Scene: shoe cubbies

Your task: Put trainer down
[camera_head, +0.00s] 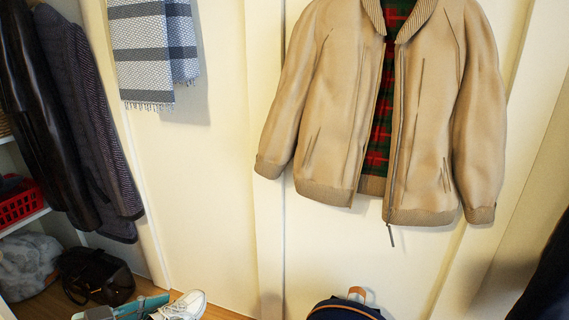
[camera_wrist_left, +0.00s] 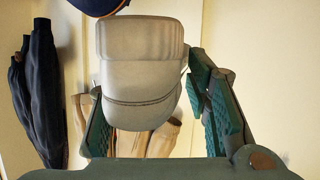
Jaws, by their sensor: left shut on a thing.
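A white trainer (camera_head: 184,305) shows at the bottom left of the head view, cut off by the lower edge. My left gripper (camera_head: 146,307), with teal finger pads, is shut on it. In the left wrist view the trainer (camera_wrist_left: 140,65) fills the middle as a pale grey rounded shape, between the two teal fingers of my left gripper (camera_wrist_left: 147,88). What lies directly below the trainer is hidden. My right gripper is in neither view.
A tan jacket (camera_head: 335,100) and striped scarf (camera_head: 146,50) hang on the cream wall. A navy backpack (camera_head: 340,311) is at the bottom. Dark coats (camera_head: 75,110) hang at left, above a black bag (camera_head: 97,277) and grey fluffy item (camera_head: 28,265). A red basket (camera_head: 20,202) sits on a shelf.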

